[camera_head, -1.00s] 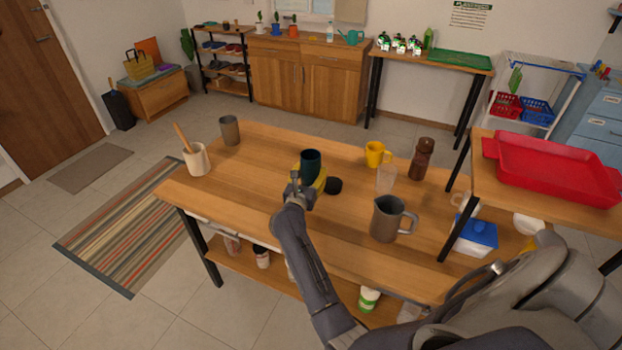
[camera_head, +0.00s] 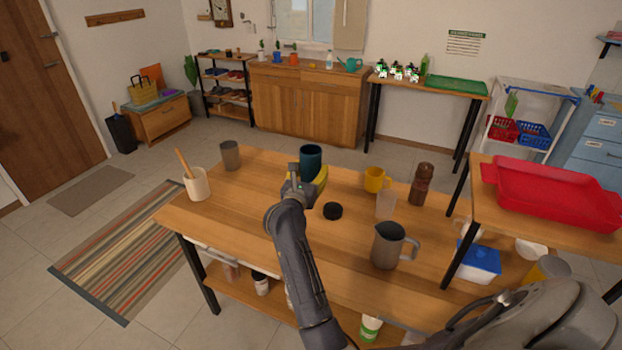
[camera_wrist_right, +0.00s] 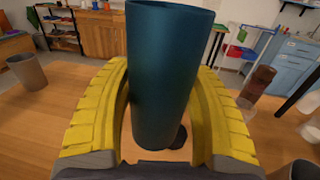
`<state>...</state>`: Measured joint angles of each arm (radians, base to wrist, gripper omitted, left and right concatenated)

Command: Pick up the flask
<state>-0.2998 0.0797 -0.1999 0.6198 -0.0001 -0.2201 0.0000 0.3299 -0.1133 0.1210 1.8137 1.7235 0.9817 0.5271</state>
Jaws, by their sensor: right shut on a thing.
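The flask is a dark teal, open-topped cylinder (camera_head: 311,158). It stands upright in the grip of my right gripper (camera_head: 308,184), whose yellow-padded fingers close around its two sides. In the right wrist view the flask (camera_wrist_right: 164,75) fills the middle, between the curved yellow fingers (camera_wrist_right: 165,120). It appears held above the wooden table (camera_head: 270,165). A round black lid-like piece (camera_head: 333,211) lies on the table to the right of the gripper. My left gripper is not in view.
A brown cup (camera_head: 230,155) and a cream utensil pot (camera_head: 197,184) stand at the left. A yellow mug (camera_head: 375,179), clear glass (camera_head: 386,205), brown grinder (camera_head: 422,184) and grey pitcher (camera_head: 389,246) stand at the right. A red tray (camera_head: 550,193) sits on the higher table.

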